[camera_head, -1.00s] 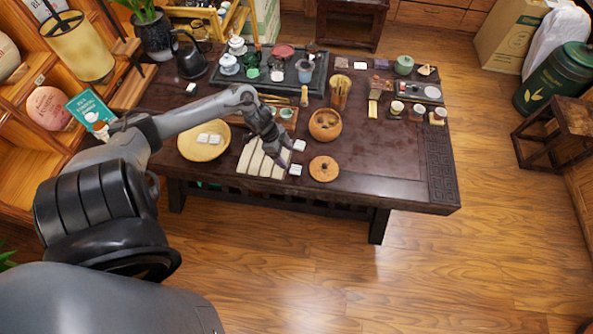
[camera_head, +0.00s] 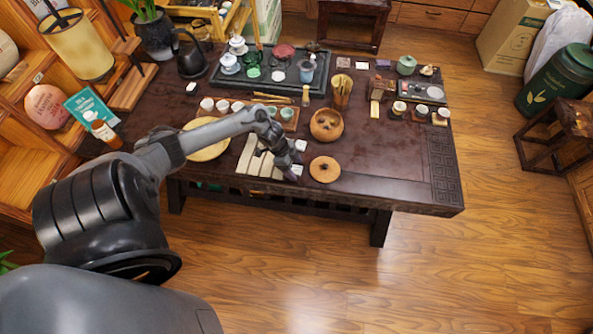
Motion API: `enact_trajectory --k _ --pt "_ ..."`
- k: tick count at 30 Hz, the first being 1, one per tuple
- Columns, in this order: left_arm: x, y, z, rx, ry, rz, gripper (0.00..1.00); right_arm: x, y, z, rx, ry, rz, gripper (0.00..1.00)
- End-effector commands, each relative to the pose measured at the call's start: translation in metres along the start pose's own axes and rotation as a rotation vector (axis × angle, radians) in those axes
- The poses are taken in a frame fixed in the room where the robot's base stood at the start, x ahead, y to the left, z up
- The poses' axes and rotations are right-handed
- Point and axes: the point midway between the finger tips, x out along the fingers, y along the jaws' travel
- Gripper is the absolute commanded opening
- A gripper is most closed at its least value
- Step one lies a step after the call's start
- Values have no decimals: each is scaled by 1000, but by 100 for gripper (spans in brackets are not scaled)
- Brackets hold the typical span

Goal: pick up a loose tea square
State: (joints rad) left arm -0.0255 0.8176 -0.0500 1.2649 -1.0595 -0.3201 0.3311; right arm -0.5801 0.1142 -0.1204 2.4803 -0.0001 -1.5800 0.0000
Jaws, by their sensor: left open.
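Two small white-wrapped squares, which look like the loose tea squares, lie at the right side of the pale slatted mat. The far square (camera_head: 301,145) shows just beyond my gripper. The near square (camera_head: 297,170) is partly covered by my fingertips. My left gripper (camera_head: 291,168) is open and low over the near square; I cannot tell whether it touches it. The round yellow tray (camera_head: 208,153) lies left of the mat (camera_head: 247,160), and my forearm covers much of it, hiding what lies on it. My right gripper is not in view.
A round wooden bowl (camera_head: 326,125) and its round lid (camera_head: 325,169) stand just right of the gripper. A row of cups (camera_head: 222,105) and a dark tea tray (camera_head: 270,75) are behind.

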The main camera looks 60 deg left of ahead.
Motion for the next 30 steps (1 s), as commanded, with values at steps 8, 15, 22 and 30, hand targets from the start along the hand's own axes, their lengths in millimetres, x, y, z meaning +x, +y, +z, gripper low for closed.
enact_trajectory --k 8,15,22,30 --pt "0 0 0 0 0 0 49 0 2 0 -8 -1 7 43" --pt "0 0 0 0 0 0 13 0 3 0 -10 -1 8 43" --pt "-1 0 0 0 0 0 13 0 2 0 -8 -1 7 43" --pt "-9 0 -4 1 1 0 13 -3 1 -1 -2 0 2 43"
